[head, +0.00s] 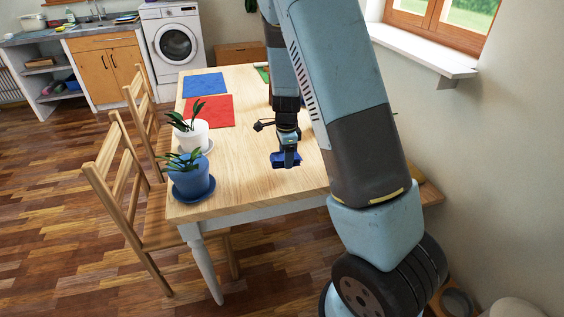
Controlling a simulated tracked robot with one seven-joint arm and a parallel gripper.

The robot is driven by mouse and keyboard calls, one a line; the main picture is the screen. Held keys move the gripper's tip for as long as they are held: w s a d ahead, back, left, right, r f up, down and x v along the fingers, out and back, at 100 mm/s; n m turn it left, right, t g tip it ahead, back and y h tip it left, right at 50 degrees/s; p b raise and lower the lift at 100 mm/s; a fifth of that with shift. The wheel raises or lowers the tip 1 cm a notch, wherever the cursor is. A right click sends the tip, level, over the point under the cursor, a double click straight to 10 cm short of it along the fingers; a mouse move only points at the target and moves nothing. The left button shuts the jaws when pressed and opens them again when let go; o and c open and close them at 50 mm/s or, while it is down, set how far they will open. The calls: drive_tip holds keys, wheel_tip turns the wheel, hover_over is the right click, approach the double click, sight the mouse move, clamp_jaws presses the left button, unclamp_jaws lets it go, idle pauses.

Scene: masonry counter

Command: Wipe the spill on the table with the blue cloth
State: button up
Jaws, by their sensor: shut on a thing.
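My gripper (287,150) hangs over the right half of the wooden table (245,160), pointing down. It is shut on the blue cloth (285,160), a small dark blue bundle at the fingertips. I cannot tell whether the cloth touches the tabletop or hangs just above it. No spill shows on the visible part of the table. My arm hides the right side and part of the far end of the table.
A blue potted plant (190,180) on a saucer and a white potted plant (194,137) stand at the left edge. A red mat (207,111) and a blue mat (204,84) lie farther back. Wooden chairs (118,170) stand left. The middle tabletop is clear.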

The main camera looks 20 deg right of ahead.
drive_tip(key=shift+r, duration=0.6)
drive_tip(key=shift+r, duration=0.1)
drive_tip(key=shift+r, duration=1.4)
